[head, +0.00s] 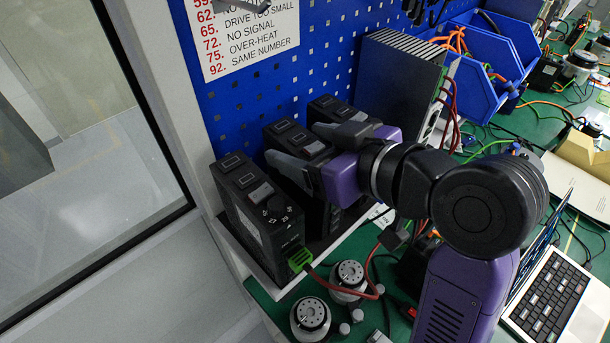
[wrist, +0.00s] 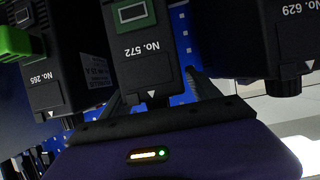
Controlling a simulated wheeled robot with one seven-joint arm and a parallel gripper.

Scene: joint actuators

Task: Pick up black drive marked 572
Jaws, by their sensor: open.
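The black drive marked 572 (wrist: 148,55) is in the middle of the wrist view, upright between two similar drives. In the head view it is the middle drive (head: 284,127) of the row on the ledge by the blue pegboard. My gripper (head: 294,142) is open, its fingers reaching along either side of this drive near its top. The wrist view also shows parts of the fingers left and right of it. Whether either finger touches it cannot be told. My purple gripper body hides part of the drive in the head view.
Drive 265 (wrist: 68,70) and drive 629 (wrist: 285,40) stand close on either side, leaving narrow gaps. In the head view, the near drive (head: 255,215) has a green plug (head: 300,260) and red cable. Round actuators (head: 311,316), cables and a laptop (head: 550,300) crowd the green bench.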

